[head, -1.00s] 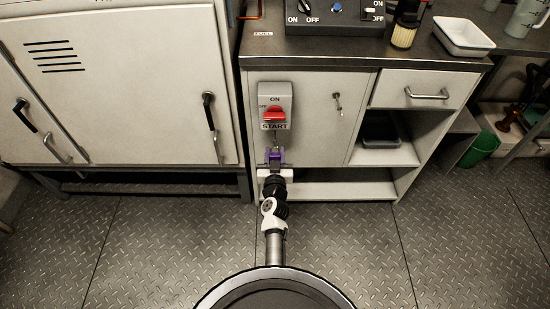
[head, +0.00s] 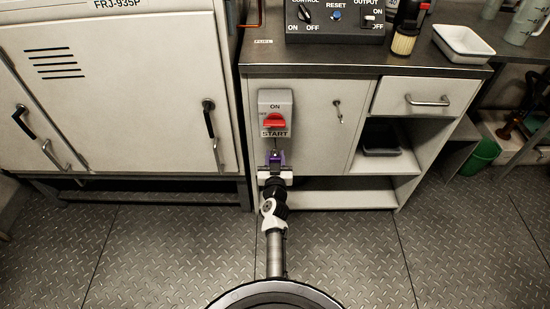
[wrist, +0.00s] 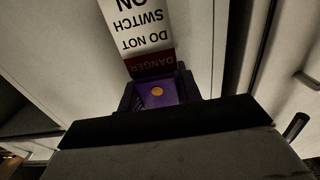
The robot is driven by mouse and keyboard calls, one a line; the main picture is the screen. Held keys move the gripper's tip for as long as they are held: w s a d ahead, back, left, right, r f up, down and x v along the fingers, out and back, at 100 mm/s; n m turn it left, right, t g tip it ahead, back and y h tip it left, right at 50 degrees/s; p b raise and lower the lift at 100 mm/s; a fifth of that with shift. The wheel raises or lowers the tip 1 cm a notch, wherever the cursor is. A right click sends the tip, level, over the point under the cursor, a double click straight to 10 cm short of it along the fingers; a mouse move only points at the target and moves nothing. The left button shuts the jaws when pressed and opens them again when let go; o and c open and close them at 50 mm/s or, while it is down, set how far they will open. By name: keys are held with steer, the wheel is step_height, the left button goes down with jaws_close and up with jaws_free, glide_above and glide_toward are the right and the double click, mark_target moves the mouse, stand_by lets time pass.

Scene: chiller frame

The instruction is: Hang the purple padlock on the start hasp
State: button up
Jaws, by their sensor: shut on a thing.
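The purple padlock (head: 277,157) is in my gripper (head: 275,166), just below the START switch box (head: 275,113) on the cabinet front. The start hasp, between box and padlock, is too small to make out. I cannot tell whether the shackle touches it.
A cabinet door handle (head: 338,111) is to the right of the switch box. An open shelf holds a dark tray (head: 381,139). A control panel (head: 335,20) and a white tray (head: 463,42) stand on the worktop. A large locker (head: 110,90) is on the left.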

stand_by(0.3)
steer(key=o, duration=1.2)
steer(key=shift+c, duration=0.2)
